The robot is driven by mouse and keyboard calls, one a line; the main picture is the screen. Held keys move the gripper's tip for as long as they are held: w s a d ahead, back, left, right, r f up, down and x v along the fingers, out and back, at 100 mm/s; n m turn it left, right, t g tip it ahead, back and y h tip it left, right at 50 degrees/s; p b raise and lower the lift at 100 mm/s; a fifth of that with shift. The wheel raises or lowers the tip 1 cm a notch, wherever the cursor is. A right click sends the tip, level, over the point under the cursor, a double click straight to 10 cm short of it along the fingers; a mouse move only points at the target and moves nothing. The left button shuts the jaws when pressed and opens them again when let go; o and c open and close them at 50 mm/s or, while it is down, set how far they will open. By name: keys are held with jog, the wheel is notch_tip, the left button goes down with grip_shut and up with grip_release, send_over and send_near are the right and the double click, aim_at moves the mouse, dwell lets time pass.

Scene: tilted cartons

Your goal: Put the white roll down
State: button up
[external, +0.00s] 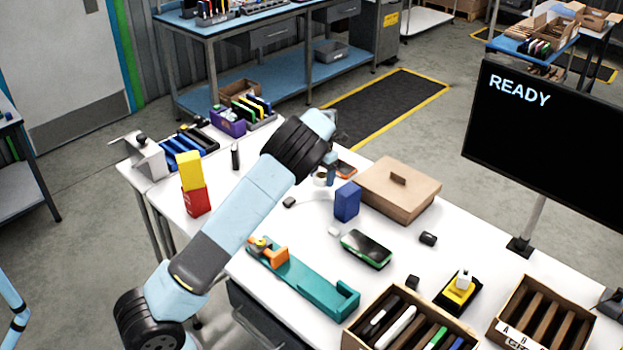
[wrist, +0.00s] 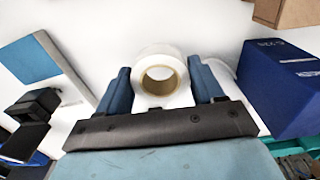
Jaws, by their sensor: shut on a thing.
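My gripper (wrist: 160,88) is shut on the white roll (wrist: 160,55), with one blue finger on each side of it in the wrist view. The roll has a brown core, and its round open face is toward the wrist camera. In the external view the roll (external: 319,179) shows as a small white patch beside my gripper (external: 329,177), low over the white table (external: 290,222). My arm and the gripper hide part of it there. I cannot tell whether the roll touches the table.
A blue box (external: 347,202) stands close to the right of my gripper; it also shows in the wrist view (wrist: 283,85). A brown lidded carton (external: 398,190) is farther right. A teal fixture (external: 310,285) and a green-black device (external: 366,249) lie nearer the front.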

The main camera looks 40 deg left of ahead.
aim_at(323, 190)
jog(key=shift+w+f, duration=0.3)
jog(key=shift+f, duration=0.25)
notch_tip(323, 190, down, 3)
jog(key=shift+r, duration=0.15)
jog(key=o, duration=1.1)
